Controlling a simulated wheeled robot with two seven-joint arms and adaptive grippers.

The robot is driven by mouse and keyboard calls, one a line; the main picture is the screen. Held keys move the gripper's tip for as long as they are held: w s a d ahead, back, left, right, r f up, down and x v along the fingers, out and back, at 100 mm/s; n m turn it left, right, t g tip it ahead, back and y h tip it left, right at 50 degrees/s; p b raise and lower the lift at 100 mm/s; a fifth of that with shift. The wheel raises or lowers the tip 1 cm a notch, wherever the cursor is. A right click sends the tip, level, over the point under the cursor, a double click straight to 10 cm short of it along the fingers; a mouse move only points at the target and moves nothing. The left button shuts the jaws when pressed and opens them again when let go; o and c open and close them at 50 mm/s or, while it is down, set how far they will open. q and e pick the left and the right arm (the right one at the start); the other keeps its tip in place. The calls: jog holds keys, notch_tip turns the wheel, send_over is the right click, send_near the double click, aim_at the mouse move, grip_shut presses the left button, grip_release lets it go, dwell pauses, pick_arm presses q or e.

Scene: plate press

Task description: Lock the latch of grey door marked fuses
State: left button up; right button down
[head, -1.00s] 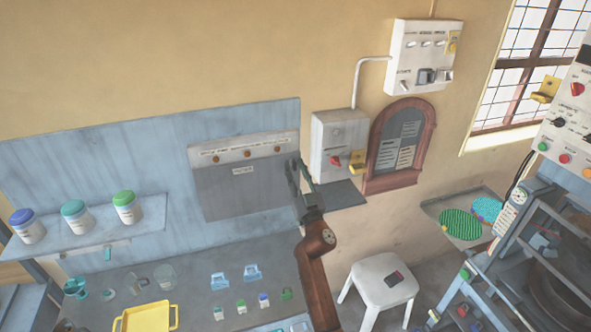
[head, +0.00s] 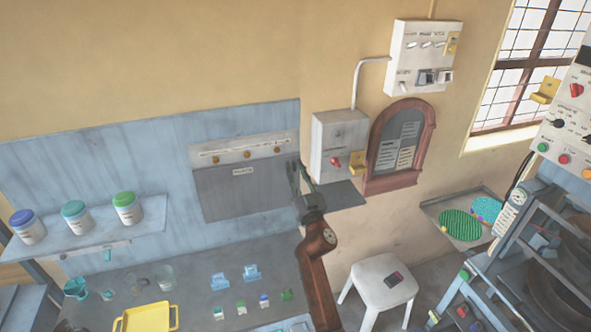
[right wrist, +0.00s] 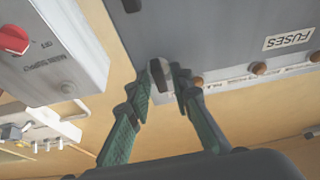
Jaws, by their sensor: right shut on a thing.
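The grey door marked fuses (head: 222,192) hangs shut on the blue wall panel in the head view; in the right wrist view its grey face (right wrist: 205,25) carries the FUSES label. The latch (right wrist: 153,87), a small dark handle on a pale plate, sits at the door's edge in the right wrist view. My right gripper (right wrist: 166,76) has its green-grey fingers on either side of the latch, shut on it. In the head view my right gripper (head: 300,172) hides the latch at the door's right edge. My left gripper is out of view.
A main supply box with a red switch (head: 335,161) is close on the right, above a dark shelf (head: 340,196). A bench below holds a yellow tray (head: 148,318) and small items. Jars stand on a shelf (head: 95,241) at left. A white stool (head: 372,271) stands right.

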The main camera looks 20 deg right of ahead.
jog(key=n+y+p, duration=0.2)
jog(key=n, duration=0.1)
jog(key=n+g+y+p, duration=0.1)
jog(key=n+p, duration=0.1)
jog(key=n, duration=0.2)
jog(key=shift+d+r+n+y, duration=0.1)
jog(key=shift+r+n+y, duration=0.05)
jog(key=shift+n+y, duration=0.2)
jog(key=n+g+y+p, duration=0.1)
jog(key=n+p, duration=0.1)
jog(key=n, duration=0.1)
jog(key=n+g+y+p, duration=0.1)
jog(key=n+p, duration=0.1)
jog(key=n, duration=0.2)
jog(key=shift+y+p, duration=0.25)
jog(key=shift+p, duration=0.05)
jog(key=n+g+p, duration=0.2)
jog(key=n+p, duration=0.3)
jog(key=n, duration=0.1)
jog(key=shift+r, duration=0.1)
jog(key=shift+f+n+g+p, duration=0.2)
jog(key=shift+n+g+p, duration=0.4)
jog(key=shift+p, duration=0.4)
jog(key=c, duration=2)
grip_release()
jog(key=shift+c, duration=0.2)
